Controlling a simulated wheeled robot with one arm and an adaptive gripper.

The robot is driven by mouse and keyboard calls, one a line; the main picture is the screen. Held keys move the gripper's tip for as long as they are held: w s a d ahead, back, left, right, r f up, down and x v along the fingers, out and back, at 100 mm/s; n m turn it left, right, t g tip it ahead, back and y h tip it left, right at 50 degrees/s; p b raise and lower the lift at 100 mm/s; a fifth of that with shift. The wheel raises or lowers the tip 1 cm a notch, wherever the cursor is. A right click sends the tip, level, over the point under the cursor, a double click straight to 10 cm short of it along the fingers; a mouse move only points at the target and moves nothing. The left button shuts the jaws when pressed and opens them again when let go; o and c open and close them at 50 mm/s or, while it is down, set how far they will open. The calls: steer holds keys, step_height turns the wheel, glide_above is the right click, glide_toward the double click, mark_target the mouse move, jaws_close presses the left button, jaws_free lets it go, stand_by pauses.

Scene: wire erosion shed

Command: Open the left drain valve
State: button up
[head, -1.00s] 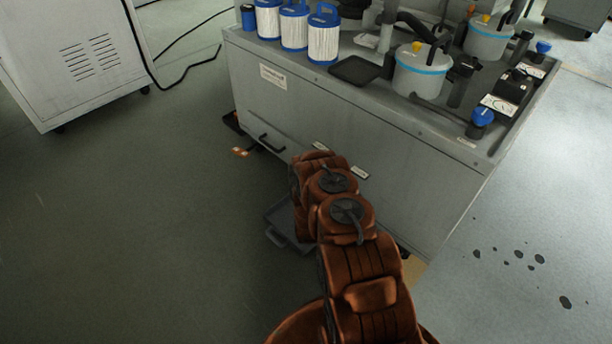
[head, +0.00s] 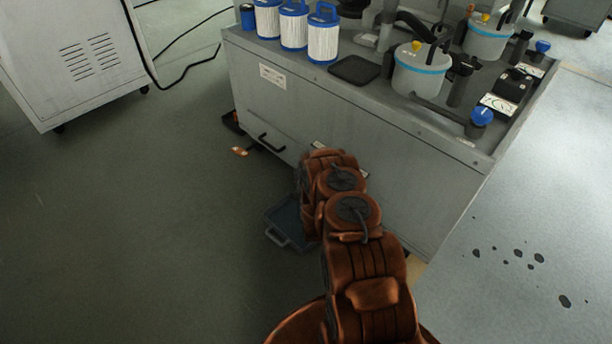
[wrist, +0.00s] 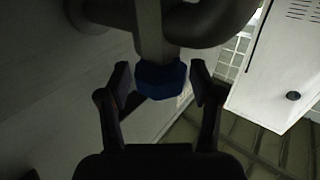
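A blue faceted knob (wrist: 161,79) sits on the end of a grey stem (wrist: 150,30) in the wrist view, below thick dark pipework. My gripper (wrist: 160,86) is open, with one finger on each side of the knob. A gap shows at the left finger; the right finger is very near the knob, and contact there is unclear. In the head view my arm (head: 350,230) reaches low to the cabinet front (head: 350,135) and hides the gripper and this knob. I cannot tell whether this knob is the left drain valve.
A shallow grey tray (head: 290,222) lies on the floor left of my arm. The cabinet top carries filter cartridges (head: 294,28), a grey pot (head: 420,75) and blue knobs (head: 482,116). A white wheeled cabinet (head: 85,65) stands at left. Floor between is mostly clear.

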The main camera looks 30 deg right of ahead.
steer(key=shift+o, duration=0.2)
steer(key=shift+r, duration=4.95)
steer(key=shift+r, duration=0.1)
